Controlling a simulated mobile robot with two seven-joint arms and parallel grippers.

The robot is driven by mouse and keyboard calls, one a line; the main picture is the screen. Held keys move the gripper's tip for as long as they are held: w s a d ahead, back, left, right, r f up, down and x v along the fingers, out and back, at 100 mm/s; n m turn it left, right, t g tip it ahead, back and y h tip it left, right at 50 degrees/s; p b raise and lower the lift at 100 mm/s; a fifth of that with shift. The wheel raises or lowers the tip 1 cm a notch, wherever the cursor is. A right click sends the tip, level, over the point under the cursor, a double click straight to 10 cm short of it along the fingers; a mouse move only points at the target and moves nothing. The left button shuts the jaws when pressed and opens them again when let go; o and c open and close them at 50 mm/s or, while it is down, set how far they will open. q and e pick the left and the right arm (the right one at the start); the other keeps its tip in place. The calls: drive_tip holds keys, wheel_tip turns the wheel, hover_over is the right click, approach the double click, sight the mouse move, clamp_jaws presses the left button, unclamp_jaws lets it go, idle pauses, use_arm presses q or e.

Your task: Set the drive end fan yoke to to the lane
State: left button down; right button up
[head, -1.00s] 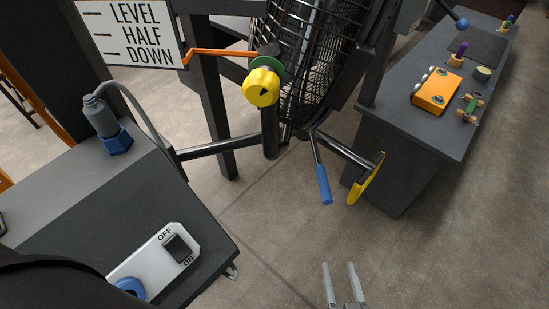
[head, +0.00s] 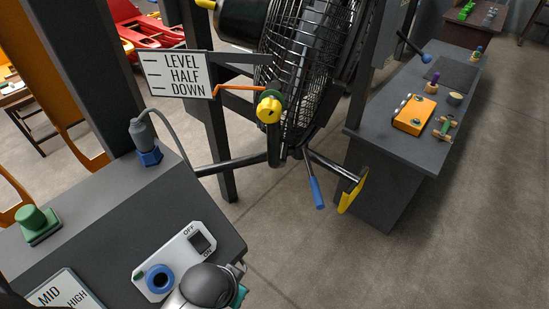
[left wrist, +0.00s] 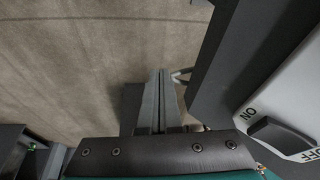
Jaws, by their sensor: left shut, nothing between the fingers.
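The black caged fan (head: 300,65) hangs in a dark yoke frame (head: 205,130). A sign (head: 178,75) reads LEVEL, HALF, DOWN, and the orange pointer's (head: 235,88) tip is beside DOWN. A yellow knob (head: 268,109) with a green collar sits at the pivot. A blue-handled lever (head: 317,192) hangs below the fan. My left gripper's fingers (left wrist: 160,80) are shut and empty in the left wrist view, over the floor beside the console. In the head view my grey wrist (head: 208,287) shows at the console's front edge; its fingers are hidden. My right gripper is not in view.
The grey console (head: 85,215) carries an OFF/ON switch (head: 202,242), a blue ring, a green button (head: 38,222) and a blue-based plug (head: 149,158). A yellow handle (head: 352,193) sticks out right of the lever. A bench (head: 390,150) holds an orange box (head: 413,115). The floor in front is clear.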

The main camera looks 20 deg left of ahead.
sight(274, 160)
use_arm(q)
drive_tip(key=w+a+r+m+t, duration=0.1)
drive_tip(key=w+a+r+t, duration=0.1)
drive_tip(key=w+r, duration=0.1)
drive_tip(key=w+a+r+m+t+y+p, duration=0.1)
drive_tip(key=w+a+r+t, duration=0.1)
drive_tip(key=r, duration=0.3)
drive_tip(key=w+a+r+t+y, duration=0.1)
drive_tip(key=w+a+r+t, duration=0.1)
drive_tip(key=w+a+r, duration=0.1)
drive_tip(key=shift+w+a+r+m, duration=0.1)
drive_tip(key=shift+w+r+m, duration=0.35)
drive_tip(key=shift+w, duration=0.25)
drive_tip(key=w+d+r+m+t+h, duration=0.1)
drive_tip(key=w+r+m+t+h, duration=0.5)
drive_tip(key=r+m, duration=0.4)
drive_tip(key=s+d+m+g+h+p, duration=0.1)
drive_tip(key=s+d+m+g+h, duration=0.1)
drive_tip(key=s+d+m+h, duration=0.55)
drive_tip(key=w+m, duration=0.1)
drive_tip(key=w, duration=0.2)
drive_tip(key=w+m+p, duration=0.1)
drive_tip(key=w, duration=0.3)
drive_tip(key=w+d+m+p, duration=0.1)
drive_tip(key=w, duration=0.3)
drive_tip(key=shift+w+m, duration=0.15)
drive_tip(key=shift+m, duration=0.15)
drive_tip(key=shift+w+a, duration=0.15)
drive_tip(key=shift+a, duration=0.25)
